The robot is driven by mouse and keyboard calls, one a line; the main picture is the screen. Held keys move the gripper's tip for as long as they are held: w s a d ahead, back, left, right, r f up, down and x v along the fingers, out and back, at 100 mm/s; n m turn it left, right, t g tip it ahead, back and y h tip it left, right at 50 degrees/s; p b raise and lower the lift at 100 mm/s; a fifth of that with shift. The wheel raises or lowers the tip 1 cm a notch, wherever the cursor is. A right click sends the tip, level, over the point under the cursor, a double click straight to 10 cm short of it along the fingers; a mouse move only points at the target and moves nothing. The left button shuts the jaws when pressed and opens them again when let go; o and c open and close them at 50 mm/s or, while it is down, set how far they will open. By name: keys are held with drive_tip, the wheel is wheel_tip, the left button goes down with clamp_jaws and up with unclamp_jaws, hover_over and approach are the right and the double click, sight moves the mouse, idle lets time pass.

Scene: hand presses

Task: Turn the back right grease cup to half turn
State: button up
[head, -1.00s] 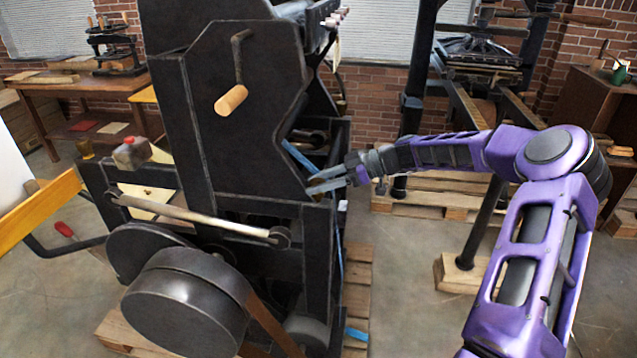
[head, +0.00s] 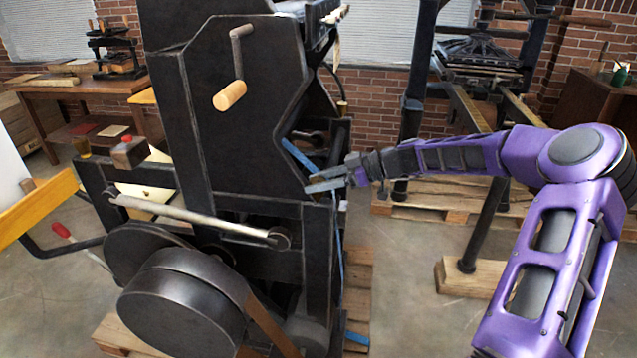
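A large black hand press (head: 240,130) fills the left and middle of the head view. My gripper (head: 318,184) is at the right side of this press, level with the lower edge of its dark side plate. Its two grey fingers point left and look parted, with a narrow gap between them. I see nothing held between them. I cannot make out the back right grease cup; it may be hidden by the press or too small to tell.
A crank with a wooden handle (head: 230,96) sticks out of the press side. A flywheel (head: 185,308) and belt are below. Another press on a wooden pallet (head: 455,190) stands at the right rear. Bare floor (head: 400,310) lies between them.

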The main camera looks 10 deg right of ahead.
drive_tip(key=o, duration=0.3)
drive_tip(key=v, duration=1.7)
drive_tip(key=shift+s+d+r, duration=0.1)
drive_tip(key=shift+s+d, duration=0.05)
drive_tip(key=shift+o, duration=0.2)
